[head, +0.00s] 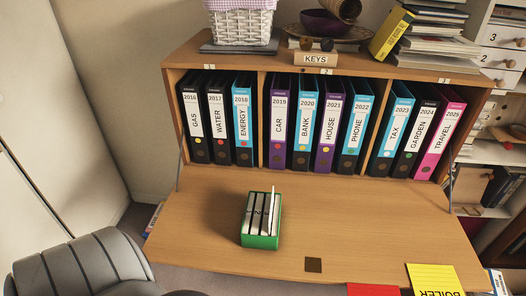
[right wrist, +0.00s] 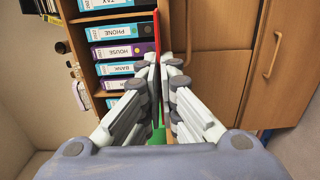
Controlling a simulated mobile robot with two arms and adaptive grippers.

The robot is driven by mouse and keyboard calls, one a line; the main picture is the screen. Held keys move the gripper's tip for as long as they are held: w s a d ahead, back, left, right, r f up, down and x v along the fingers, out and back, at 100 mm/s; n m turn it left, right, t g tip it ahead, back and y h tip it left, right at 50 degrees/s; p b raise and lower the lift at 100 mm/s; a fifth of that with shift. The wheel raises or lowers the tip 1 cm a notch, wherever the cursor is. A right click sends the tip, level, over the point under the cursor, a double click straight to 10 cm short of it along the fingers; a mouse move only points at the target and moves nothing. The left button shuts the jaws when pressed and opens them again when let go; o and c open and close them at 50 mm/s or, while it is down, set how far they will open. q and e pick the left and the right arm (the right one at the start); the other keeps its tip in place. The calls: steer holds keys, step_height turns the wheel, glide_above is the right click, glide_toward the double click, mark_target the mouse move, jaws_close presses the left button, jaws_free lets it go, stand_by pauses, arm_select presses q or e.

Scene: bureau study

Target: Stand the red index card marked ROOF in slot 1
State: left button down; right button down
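A green card box (head: 260,241) with several pale upright dividers stands on the lowered wooden flap. A thin white card (head: 271,212) sticks up at its right side. I cannot read the slot numbers. A red card (head: 373,290) shows at the bottom edge of the head view, cut off, with no writing visible. In the right wrist view, a thin red card (right wrist: 156,50) is seen edge-on between the fingertips. My right gripper (right wrist: 161,75) appears closed on it, and the card reaches beyond the fingertips. My left gripper is in neither view.
A yellow card reading BOILER (head: 435,280) is upside down at the flap's front right. A dark square (head: 313,264) marks the flap's front. Several binders (head: 305,125) fill the shelf behind. A grey chair (head: 80,270) stands front left. The flap (head: 370,230) is clear right of the box.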

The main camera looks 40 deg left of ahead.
steer(key=shift+r, duration=0.1)
stand_by(0.5)
steer(key=s+d+r+m+t+h, duration=0.1)
steer(key=d+r+m+t+h, duration=0.2)
steer(key=d, duration=1.4)
step_height(320, 180, up, 11)
steer(key=m+h, duration=0.4)
steer(key=h, duration=0.3)
steer(key=shift+s+d+f+h, duration=0.15)
steer(key=shift+s+d+h, duration=0.05)
steer(key=shift+s+h, duration=0.15)
steer(key=shift+a, duration=0.1)
